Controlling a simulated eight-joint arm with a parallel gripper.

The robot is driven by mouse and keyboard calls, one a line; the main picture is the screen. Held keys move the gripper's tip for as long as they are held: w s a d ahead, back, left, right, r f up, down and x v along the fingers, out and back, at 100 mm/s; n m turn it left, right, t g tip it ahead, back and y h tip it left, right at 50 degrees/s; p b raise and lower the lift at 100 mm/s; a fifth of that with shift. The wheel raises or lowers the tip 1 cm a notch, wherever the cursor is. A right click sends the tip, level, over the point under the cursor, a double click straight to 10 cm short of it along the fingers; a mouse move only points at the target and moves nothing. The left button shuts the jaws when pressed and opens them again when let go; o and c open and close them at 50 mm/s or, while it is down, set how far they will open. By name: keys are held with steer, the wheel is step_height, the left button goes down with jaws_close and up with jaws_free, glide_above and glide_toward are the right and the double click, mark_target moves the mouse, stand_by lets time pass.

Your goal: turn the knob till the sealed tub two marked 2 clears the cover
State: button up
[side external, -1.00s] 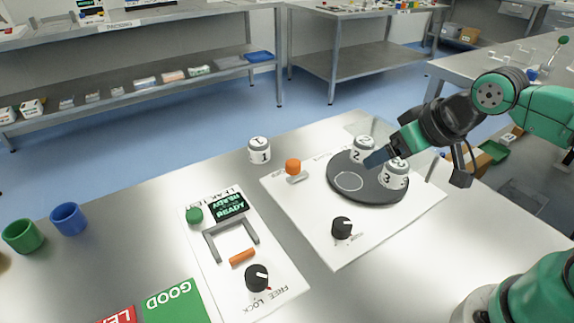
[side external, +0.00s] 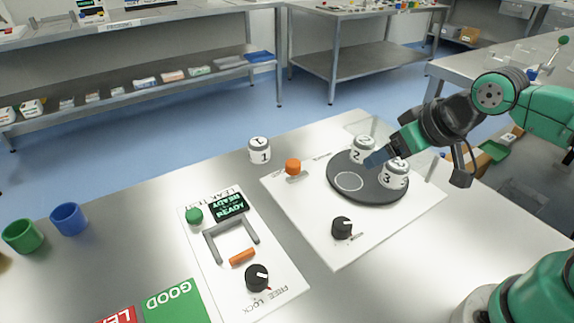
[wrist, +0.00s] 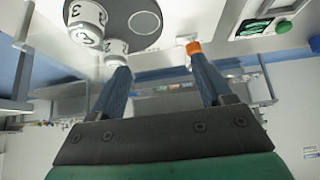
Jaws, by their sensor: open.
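Tub two, white with a grey lid and marked 2 (side external: 361,150), stands at the back of the dark round turntable (side external: 349,182). It also shows in the wrist view (wrist: 117,48). Tub three (side external: 394,175) stands on the turntable's right side. A black knob (side external: 342,227) sits on the white board in front of the turntable. I cannot make out a distinct cover over tub two. My gripper (side external: 376,158) is over the turntable, between the two tubs in the side view, apart from the knob. Its fingers (wrist: 158,65) are spread, with nothing between them.
Tub one (side external: 260,150) stands on the table left of the board. An orange knob (side external: 293,167) is at the board's back left. Blue (side external: 69,219) and green (side external: 22,236) cups stand at left.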

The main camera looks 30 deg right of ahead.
steer(key=shift+o, duration=0.2)
steer(key=n+g, duration=0.6)
steer(key=n, duration=0.7)
glide_above(343, 223)
steer(key=f, duration=0.5)
steer(key=shift+w+d, duration=0.1)
steer(key=shift+d, duration=0.3)
steer(key=shift+a+f+n+g, duration=0.4)
steer(key=shift+n+g, duration=0.2)
steer(key=shift+n, duration=0.4)
steer(key=shift+d+f, duration=0.1)
steer(key=shift+f, duration=2.65)
jaws_close()
